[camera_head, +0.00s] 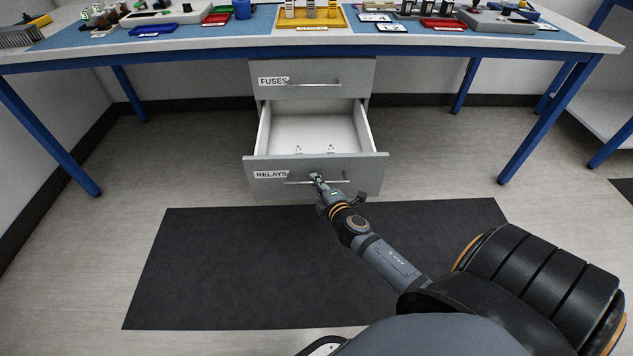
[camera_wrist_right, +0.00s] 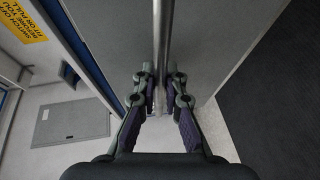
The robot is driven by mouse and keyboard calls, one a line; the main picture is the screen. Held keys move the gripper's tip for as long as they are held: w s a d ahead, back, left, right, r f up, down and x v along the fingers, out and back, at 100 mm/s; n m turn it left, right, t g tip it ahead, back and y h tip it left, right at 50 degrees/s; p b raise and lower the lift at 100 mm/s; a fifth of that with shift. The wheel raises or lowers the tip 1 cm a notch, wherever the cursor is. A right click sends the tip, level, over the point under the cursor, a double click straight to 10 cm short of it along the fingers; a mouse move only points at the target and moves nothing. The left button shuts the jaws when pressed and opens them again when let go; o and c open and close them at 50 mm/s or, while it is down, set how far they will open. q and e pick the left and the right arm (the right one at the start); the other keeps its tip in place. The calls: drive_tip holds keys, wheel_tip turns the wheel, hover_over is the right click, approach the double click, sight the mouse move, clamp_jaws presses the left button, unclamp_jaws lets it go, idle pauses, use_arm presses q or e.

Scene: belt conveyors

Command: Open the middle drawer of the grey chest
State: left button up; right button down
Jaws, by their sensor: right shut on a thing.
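The grey chest (camera_head: 320,70) stands under the workbench. Its top drawer, labelled FUSES, is closed. The drawer below it, labelled RELAYS (camera_head: 355,166), is pulled well out, and its white inside shows. Two small things lie on its floor close to the front. My right gripper (camera_head: 318,179) is shut on this drawer's bar handle (camera_head: 295,182). In the right wrist view, the fingers of my right gripper (camera_wrist_right: 160,78) sit on both sides of the bar handle (camera_wrist_right: 162,35). Anything below the open drawer is hidden. My left gripper is not in view.
The workbench (camera_head: 210,52) has blue legs on both sides and trays and parts on top. A black mat (camera_head: 230,265) covers the floor in front of the chest. The floor left and right of the chest is clear.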

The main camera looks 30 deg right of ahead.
drive_tip(key=c, duration=1.4)
unclamp_jaws()
drive_tip(key=v, duration=1.2)
